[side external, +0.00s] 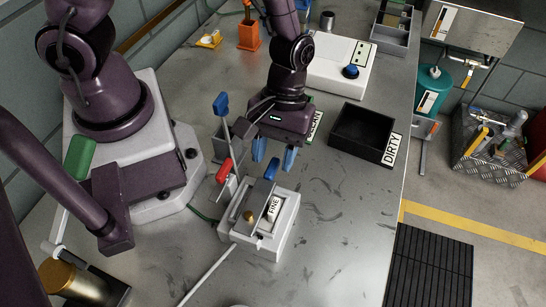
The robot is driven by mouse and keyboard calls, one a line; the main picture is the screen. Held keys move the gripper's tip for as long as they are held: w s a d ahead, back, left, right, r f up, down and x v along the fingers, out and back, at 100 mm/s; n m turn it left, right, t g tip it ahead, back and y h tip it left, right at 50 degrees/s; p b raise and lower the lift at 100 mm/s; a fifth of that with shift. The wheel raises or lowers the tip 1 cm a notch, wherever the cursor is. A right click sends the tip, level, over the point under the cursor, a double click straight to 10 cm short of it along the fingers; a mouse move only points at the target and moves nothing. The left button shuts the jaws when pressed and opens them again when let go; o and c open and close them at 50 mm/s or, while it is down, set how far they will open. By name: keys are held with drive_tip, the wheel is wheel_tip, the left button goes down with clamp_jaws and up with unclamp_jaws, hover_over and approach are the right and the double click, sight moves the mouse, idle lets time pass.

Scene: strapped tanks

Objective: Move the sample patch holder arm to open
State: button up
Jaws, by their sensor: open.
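My gripper (273,155) points down above the table, its two blue fingertips apart and nothing seen between them. Just below and in front of it is a white box-shaped fixture (284,238) with a "FINE" label (274,208), a grey upright plate and a brass knob (249,216). A short blue-tipped lever (271,169) stands at the fixture's back, close under the fingertips; I cannot tell if they touch. A red-handled lever (223,172) and a taller blue-handled lever (221,104) stand to the left. No label shows which is the sample patch holder arm.
A black tray (348,142) marked "DIRTY" is right of my gripper; a "CLEAN" label (315,127) is partly hidden behind it. A white box with a blue knob (351,71) is behind. A pale rod (208,274) lies in front. The table's front right is clear.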

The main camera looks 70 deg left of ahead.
drive_tip(key=shift+x, duration=0.85)
clamp_jaws()
drive_tip(key=shift+r, duration=0.1)
